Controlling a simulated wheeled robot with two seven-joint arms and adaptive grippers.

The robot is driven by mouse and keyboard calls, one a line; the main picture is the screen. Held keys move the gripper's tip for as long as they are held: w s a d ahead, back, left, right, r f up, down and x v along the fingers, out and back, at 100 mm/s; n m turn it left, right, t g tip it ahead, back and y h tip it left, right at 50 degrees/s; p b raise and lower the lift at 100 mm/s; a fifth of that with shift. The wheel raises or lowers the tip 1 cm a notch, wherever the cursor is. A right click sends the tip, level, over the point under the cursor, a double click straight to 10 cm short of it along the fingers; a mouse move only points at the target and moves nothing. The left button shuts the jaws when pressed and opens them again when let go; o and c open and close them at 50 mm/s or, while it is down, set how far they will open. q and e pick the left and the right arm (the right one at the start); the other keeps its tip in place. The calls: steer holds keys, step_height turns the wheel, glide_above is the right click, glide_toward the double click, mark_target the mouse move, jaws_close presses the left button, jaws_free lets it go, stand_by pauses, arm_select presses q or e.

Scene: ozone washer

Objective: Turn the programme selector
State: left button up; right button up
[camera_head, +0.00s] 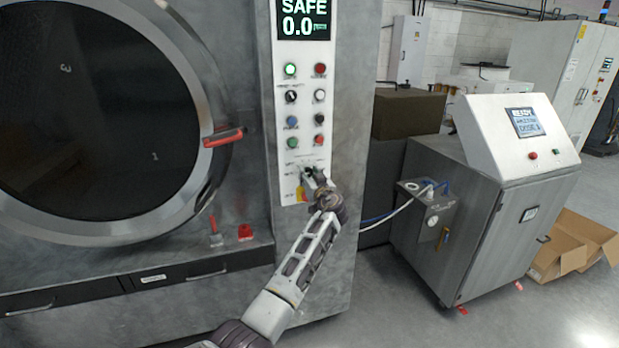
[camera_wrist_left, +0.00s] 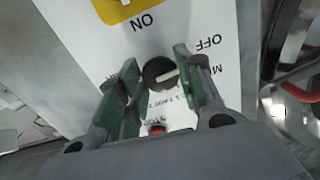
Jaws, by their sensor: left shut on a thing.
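The programme selector is a dark round knob (camera_wrist_left: 160,73) with a pale pointer bar on a white panel, seen in the left wrist view. My left gripper (camera_wrist_left: 156,66) has one green-padded finger on each side of it and is shut on it. Printed markings surround the knob, but the small ones are too blurred to read. In the head view my left gripper (camera_head: 311,172) is at the lower part of the control panel (camera_head: 305,131) and hides the knob. My right gripper is in neither view.
Above my gripper the panel has several buttons and a display (camera_head: 303,19) reading SAFE. A yellow and red switch (camera_head: 301,193) sits just below. The round door (camera_head: 205,150) with a red handle (camera_head: 223,137) is left. A grey cabinet (camera_head: 477,232) stands right, with floor between.

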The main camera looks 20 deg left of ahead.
arm_select(q)
steer(key=shift+m+b, duration=0.4)
steer(key=shift+m, duration=0.4)
steer(key=m, duration=0.2)
steer(key=shift+m+b, duration=0.3)
steer(key=m, duration=0.3)
steer(key=shift+r, duration=0.1)
steer(key=shift+m+p, duration=0.3)
steer(key=shift+m, duration=0.9)
steer(key=m+p, duration=0.1)
steer(key=m, duration=0.2)
steer(key=shift+r, duration=0.15)
steer(key=m+p, duration=0.2)
steer(key=m, duration=0.2)
steer(key=shift+m+p, duration=0.4)
steer(key=m+p, duration=0.2)
steer(key=m, duration=0.2)
steer(key=shift+p, duration=0.3)
steer(key=shift+m+p, duration=0.35)
steer(key=shift+m, duration=0.45)
steer(key=shift+f, duration=0.2)
